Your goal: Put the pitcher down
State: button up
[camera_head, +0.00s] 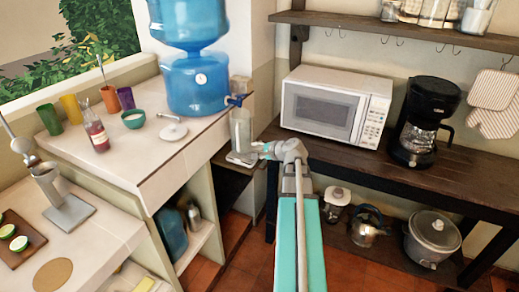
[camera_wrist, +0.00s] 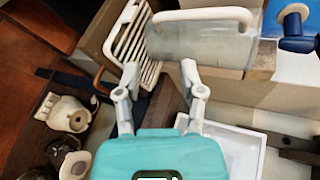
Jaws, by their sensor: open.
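The pitcher (camera_head: 241,130) is a clear, tall vessel. In the head view it appears upright over a small grey tray (camera_head: 236,160), just below the blue tap of the water dispenser. My gripper (camera_head: 263,150) is at its lower right, close beside it. I cannot tell whether a fingertip touches the pitcher.
The blue water dispenser (camera_head: 195,82) stands on the white counter (camera_head: 125,160) behind. A white microwave (camera_head: 335,105) and a black coffee maker (camera_head: 423,120) stand on the dark shelf at right. A kettle (camera_head: 368,226) and a cooker (camera_head: 432,238) are below it.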

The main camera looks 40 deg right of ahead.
dwell(0.3)
jog(key=w+a+f+n+g+y, duration=0.1)
jog(key=a+f+n+g, duration=0.3)
jog(key=a, duration=0.7)
jog(key=w+a+f+n+g+y, duration=0.15)
jog(key=a+n, duration=0.35)
jog(key=a, duration=0.6)
jog(key=s+a+f+n+g+h, duration=0.2)
jog(key=s+a+n, duration=0.3)
jog(key=a, duration=0.4)
jog(key=s+a+f+n+g+h, duration=0.1)
jog(key=s+a+f+n+g, duration=0.2)
jog(key=a, duration=0.6)
jog(key=shift+s+a+n+g+h, duration=0.25)
jog(key=shift+s+n+g+h, duration=0.1)
jog(key=shift+s+n+g, duration=0.75)
jog(key=shift+w, duration=0.15)
notch_tip(320, 180, up, 7)
jog(key=p, duration=0.7)
